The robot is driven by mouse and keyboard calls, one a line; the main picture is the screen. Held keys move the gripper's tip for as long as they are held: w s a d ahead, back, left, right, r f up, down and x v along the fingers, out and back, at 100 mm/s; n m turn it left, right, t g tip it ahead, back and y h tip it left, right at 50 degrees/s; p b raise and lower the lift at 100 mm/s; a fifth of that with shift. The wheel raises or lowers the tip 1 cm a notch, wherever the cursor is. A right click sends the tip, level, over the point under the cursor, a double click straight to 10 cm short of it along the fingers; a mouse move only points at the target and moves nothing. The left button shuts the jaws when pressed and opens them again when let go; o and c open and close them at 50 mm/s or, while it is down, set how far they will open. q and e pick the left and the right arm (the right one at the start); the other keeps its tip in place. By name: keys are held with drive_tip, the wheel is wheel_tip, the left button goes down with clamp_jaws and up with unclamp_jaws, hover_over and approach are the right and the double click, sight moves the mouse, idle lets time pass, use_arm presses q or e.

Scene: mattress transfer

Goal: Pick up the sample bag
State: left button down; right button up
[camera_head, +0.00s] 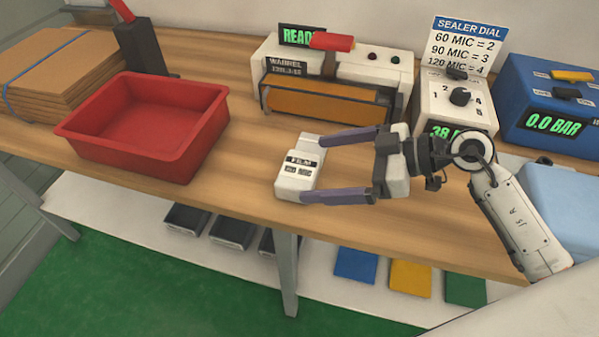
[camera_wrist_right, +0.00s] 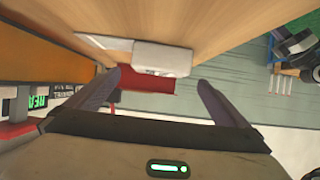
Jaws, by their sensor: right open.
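The sample bag (camera_head: 297,178), a small white packet with a dark printed label, lies on the wooden bench near its front edge, in front of the heat sealer. In the right wrist view a white block-like shape (camera_wrist_right: 160,58), apparently the bag, lies ahead of the fingers, with a flat pale piece beside it. My right gripper (camera_head: 313,168) is open, with its two purple-grey fingers pointing left toward the bag. One fingertip is on the far side and one on the near side of its right end. Contact cannot be told. My left gripper is not in view.
A red tray (camera_head: 190,158) stands to the left, by stacked cardboard (camera_head: 60,72). The sealer (camera_head: 330,100), dial box (camera_head: 455,108) and blue pressure unit (camera_head: 548,110) line the back. Bare bench lies between tray and bag. Bins and coloured pads sit on the shelf below.

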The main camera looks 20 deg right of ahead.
sight(304, 169)
drive_tip(key=x, duration=0.4)
drive_tip(key=shift+f, duration=0.2)
drive_tip(key=c, duration=1.3)
